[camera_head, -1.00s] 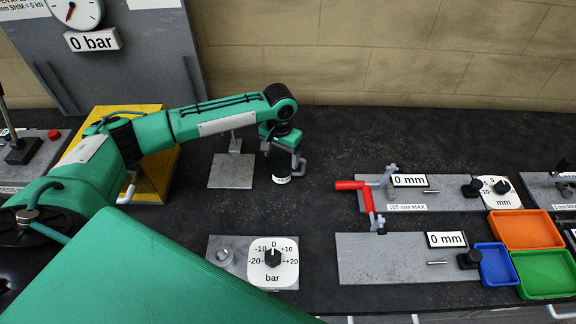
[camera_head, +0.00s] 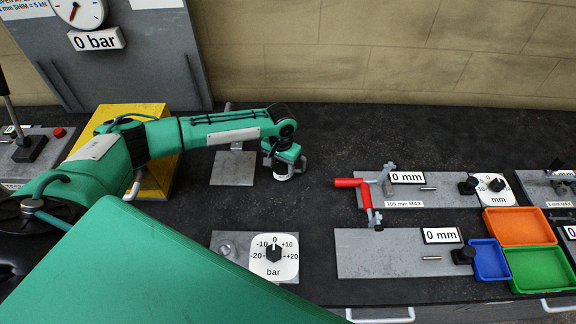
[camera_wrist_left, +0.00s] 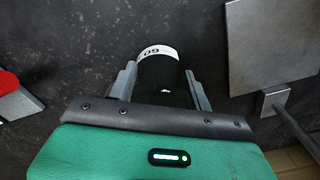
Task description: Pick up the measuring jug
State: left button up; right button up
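A small dark cylinder with a white band (camera_head: 283,177) stands on the black bench below my left gripper (camera_head: 285,166). It also shows in the left wrist view (camera_wrist_left: 158,56), with "60" upside down on its band. It may be the measuring jug; no handle or spout shows. My left gripper (camera_wrist_left: 160,86) points down, with one grey finger on each side of the cylinder. The fingers are spread about its width, and a narrow gap seems to show at the right finger. Contact is not clear. My right gripper is not in view.
A grey plate with a post (camera_head: 233,168) stands close left of the cylinder. A bar dial plate (camera_head: 226,266) is in front. A fixture with a red crank (camera_head: 350,183) and an orange tray (camera_head: 520,222) are to the right. The bench behind is clear.

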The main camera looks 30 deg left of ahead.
pick_arm(q)
jog(key=shift+c, duration=0.7)
